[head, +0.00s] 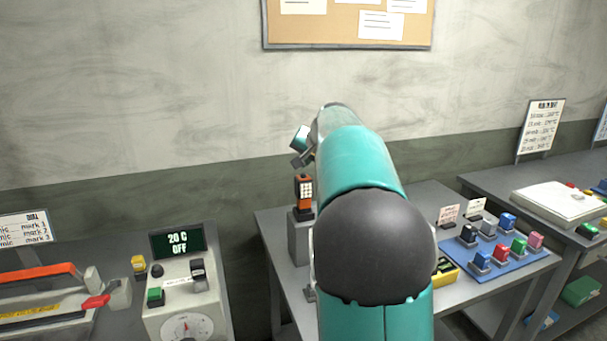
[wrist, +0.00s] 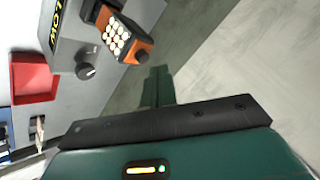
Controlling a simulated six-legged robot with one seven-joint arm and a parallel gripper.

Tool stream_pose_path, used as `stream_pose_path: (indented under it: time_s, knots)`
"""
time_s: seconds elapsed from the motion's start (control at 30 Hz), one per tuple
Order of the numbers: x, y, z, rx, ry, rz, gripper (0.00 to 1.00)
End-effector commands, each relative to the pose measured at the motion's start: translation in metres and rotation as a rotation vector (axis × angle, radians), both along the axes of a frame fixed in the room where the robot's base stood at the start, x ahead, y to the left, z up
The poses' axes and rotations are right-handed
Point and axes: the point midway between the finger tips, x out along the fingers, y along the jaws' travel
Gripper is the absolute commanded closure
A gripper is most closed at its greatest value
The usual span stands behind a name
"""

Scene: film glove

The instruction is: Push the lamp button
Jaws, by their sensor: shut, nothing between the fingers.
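The lamp (head: 304,190), orange and black with a grid of pale bulbs, stands on a grey box (head: 299,238) at the left of the middle table. The wrist view shows the lamp (wrist: 118,38) at the top, with the box's dark knob (wrist: 85,71) and a yellow label reading LOW.
A red tray (wrist: 35,75) shows in the wrist view.

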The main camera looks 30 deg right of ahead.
Motion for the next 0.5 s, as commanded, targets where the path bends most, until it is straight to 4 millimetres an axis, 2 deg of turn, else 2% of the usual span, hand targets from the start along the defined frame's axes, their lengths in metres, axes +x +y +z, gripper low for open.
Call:
stream_pose_path:
  time_s: [0.2, 0.5]
  knots:
    - [-0.0001, 0.0002, -0.0074, 0.001, 0.0, -0.001, 1.0]
    - [0.0, 0.0001, -0.0076, 0.0, 0.0, 0.0, 1.0]
